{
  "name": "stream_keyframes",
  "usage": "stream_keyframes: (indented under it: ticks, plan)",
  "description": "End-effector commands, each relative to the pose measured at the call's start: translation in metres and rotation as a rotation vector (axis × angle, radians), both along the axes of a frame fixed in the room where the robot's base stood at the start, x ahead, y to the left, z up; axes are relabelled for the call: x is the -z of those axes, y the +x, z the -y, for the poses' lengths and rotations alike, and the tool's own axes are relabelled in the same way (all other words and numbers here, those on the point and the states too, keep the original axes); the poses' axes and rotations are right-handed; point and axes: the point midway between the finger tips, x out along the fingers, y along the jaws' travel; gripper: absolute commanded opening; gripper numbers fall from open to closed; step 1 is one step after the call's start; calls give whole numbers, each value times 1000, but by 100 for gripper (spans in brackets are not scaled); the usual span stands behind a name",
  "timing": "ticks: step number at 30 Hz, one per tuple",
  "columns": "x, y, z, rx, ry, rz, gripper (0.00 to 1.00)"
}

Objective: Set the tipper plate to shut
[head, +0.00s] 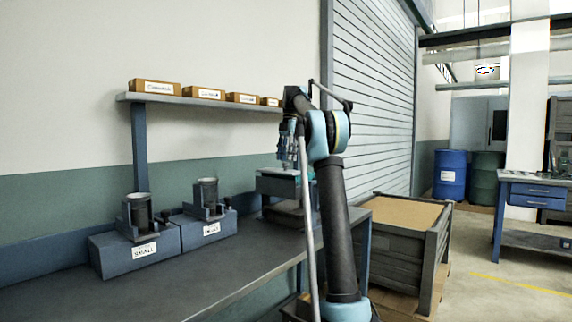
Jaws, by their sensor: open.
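A grey machine (284,186) with a pale teal top stands at the far right end of the bench, partly hidden by my arm. The tipper plate may be this pale top (278,171), but I cannot tell its position at this size. My gripper (287,162) points down just above the machine's top. It is open, and nothing shows between its fingers. I cannot tell whether it touches the machine.
Two blue-grey boxes with dark cylinders, one labelled SMALL (136,252) and another (204,229), stand on the bench (215,268). A shelf (190,100) with several cartons hangs above. A large crate (438,250) stands right of the bench. The bench's front is clear.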

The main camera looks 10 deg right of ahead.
Motion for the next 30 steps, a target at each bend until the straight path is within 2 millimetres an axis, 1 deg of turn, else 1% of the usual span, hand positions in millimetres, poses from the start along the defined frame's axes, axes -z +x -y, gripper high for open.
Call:
stream_keyframes:
  ticks: [3,6,12,17,30]
  plan:
    - [-15,3,2,0,0,0,46]
    - [-25,6,3,1,0,0,46]
    - [-38,8,5,1,0,0,46]
    - [-42,8,5,1,1,-1,46]
    - [-42,8,6,4,-1,0,46]
